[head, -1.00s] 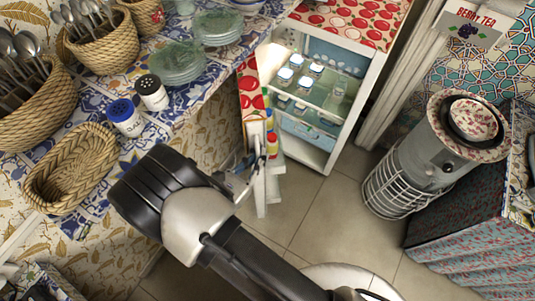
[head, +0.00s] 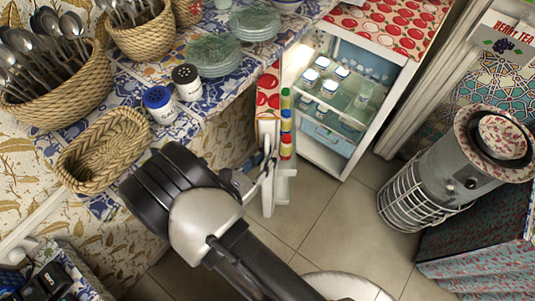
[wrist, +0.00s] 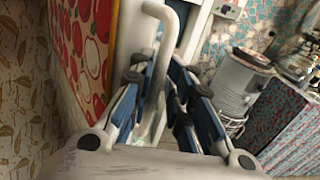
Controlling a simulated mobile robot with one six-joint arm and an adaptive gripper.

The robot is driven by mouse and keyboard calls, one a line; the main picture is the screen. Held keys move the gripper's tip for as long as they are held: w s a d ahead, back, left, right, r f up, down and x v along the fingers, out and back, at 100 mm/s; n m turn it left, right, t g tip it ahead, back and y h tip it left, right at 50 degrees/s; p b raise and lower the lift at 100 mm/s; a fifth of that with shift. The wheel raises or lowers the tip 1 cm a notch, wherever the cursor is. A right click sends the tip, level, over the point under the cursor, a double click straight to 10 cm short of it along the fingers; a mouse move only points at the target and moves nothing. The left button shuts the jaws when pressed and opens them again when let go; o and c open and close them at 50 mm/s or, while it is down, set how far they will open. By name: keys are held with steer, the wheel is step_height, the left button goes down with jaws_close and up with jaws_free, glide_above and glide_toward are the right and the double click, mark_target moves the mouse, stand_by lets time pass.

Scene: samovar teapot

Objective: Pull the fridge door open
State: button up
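The white fridge (head: 334,165) stands at the back centre in the head view, its lit inside showing. Its door (head: 268,90), with a red apple pattern, stands swung open and shows nearly edge-on. In the wrist view the door face (wrist: 85,45) is at left, and the grey bar handle (wrist: 172,42) runs down between my fingers. My gripper (wrist: 163,82) has its fingers spread apart around the handle, with a gap visible. Whether a finger touches the bar I cannot tell. In the head view my gripper (head: 257,172) is at the door's near side, partly hidden by my wrist.
The tiled counter (head: 215,100) at left holds a woven basket (head: 105,150), two shakers and stacked plates. Bottles (head: 286,125) stand on the door's inner shelf. A grey cylinder heater (head: 440,170) stands at right. Tiled floor (head: 330,225) is clear between the door and heater.

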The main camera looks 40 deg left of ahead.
steer(key=shift+a+r, duration=0.1)
steer(key=shift+s, duration=0.15)
steer(key=s, duration=1.1)
steer(key=shift+s+a, duration=0.3)
steer(key=shift+s, duration=0.05)
steer(key=shift+c, duration=0.5)
